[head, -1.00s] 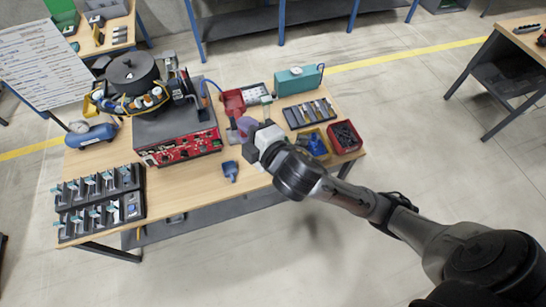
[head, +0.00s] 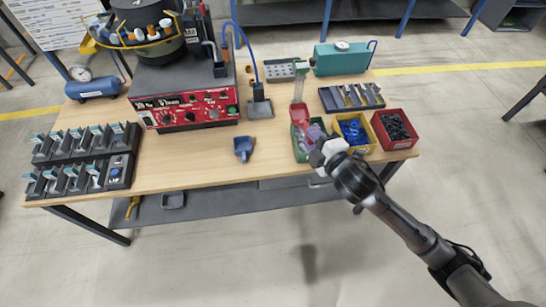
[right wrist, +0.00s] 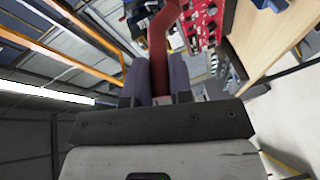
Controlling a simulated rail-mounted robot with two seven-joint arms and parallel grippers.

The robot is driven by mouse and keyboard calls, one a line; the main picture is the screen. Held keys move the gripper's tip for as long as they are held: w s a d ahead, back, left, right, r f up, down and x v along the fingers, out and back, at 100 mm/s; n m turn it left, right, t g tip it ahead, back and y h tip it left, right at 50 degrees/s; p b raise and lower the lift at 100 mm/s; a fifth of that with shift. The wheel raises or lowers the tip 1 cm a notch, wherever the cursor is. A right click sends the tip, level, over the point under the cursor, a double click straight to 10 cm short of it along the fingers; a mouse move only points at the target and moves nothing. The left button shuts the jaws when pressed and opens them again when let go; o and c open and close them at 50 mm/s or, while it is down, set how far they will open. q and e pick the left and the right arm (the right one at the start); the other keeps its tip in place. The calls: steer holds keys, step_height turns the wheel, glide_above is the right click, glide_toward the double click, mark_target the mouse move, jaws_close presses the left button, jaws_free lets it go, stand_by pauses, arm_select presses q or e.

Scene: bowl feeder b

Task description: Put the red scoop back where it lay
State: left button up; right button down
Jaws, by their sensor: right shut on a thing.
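The red scoop (head: 299,114) is in my right gripper (head: 315,133) in the head view. Its bowl points away from me, over or just behind the green bin (head: 304,155); I cannot tell the exact height. In the right wrist view the red handle (right wrist: 158,50) runs up from between the two purple fingers (right wrist: 160,80), which are shut on it. The gripper and scoop partly hide the green bin. My left gripper is in neither view.
A blue scoop (head: 243,149) lies on the table (head: 200,165) with bare wood around it. A yellow bin (head: 373,146) and a red bin (head: 412,139) stand right of the green one. A pale green upright piece (head: 299,88) shows behind the scoop. The red-fronted feeder (head: 188,117) stands left.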

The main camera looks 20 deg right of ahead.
steer(key=d+f+b, duration=0.3)
steer(key=f+b, duration=0.6)
steer(key=f, duration=0.4)
steer(key=shift+w+a+f+b, duration=1)
steer(key=shift+w+a+f, duration=0.2)
steer(key=shift+w+f, duration=0.45)
steer(key=shift+w+a+f+b, duration=1)
steer(key=shift+w+a+f, duration=0.4)
steer(key=shift+f, duration=0.5)
steer(key=shift+w+a+f+b, duration=1.05)
steer(key=shift+w+f, duration=0.6)
steer(key=shift+f, duration=0.1)
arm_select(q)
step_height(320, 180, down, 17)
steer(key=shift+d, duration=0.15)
arm_select(e)
steer(key=shift+y, duration=0.3)
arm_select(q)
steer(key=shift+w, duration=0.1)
arm_select(e)
steer(key=shift+f, duration=0.15)
steer(key=c, duration=1)
jaws_free()
